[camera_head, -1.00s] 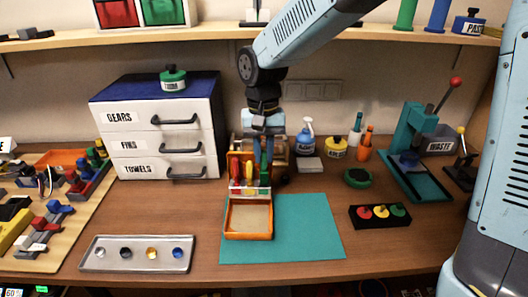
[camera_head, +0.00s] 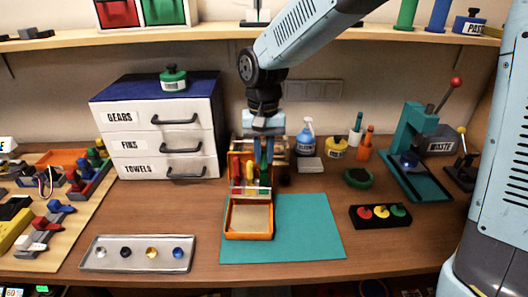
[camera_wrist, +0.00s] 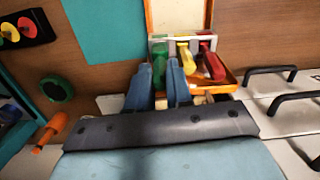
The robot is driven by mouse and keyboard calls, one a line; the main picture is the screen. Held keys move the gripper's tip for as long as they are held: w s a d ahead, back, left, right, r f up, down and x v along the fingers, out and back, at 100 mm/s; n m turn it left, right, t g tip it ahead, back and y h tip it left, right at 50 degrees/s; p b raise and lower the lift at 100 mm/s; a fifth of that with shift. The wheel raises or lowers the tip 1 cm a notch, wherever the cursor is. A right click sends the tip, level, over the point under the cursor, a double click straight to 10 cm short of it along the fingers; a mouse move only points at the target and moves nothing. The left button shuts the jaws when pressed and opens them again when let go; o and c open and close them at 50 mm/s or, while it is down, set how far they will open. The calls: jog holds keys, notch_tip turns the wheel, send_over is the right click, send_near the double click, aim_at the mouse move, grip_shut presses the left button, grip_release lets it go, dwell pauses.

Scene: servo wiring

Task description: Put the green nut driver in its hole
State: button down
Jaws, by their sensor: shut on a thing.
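The green nut driver (camera_wrist: 159,66) is between the two blue fingers of my gripper (camera_wrist: 161,82) in the wrist view, and the gripper is shut on it. It is in line with the yellow driver (camera_wrist: 187,60) and the red driver (camera_wrist: 213,64) at the rack (camera_wrist: 197,38).
An orange tray (camera_head: 231,236) lies in front of the rack, partly on a teal mat (camera_head: 310,228). White drawers (camera_head: 140,143) stand to the left. The mat's right part is clear.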

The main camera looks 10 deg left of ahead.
jog(key=shift+f, duration=0.3)
jog(key=shift+r, duration=0.55)
dwell(0.4)
jog(key=shift+w+r, duration=0.2)
jog(key=shift+r, duration=2.15)
jog(key=shift+f, duration=0.1)
jog(key=shift+s+f, duration=0.2)
jog(key=shift+f, duration=1.8)
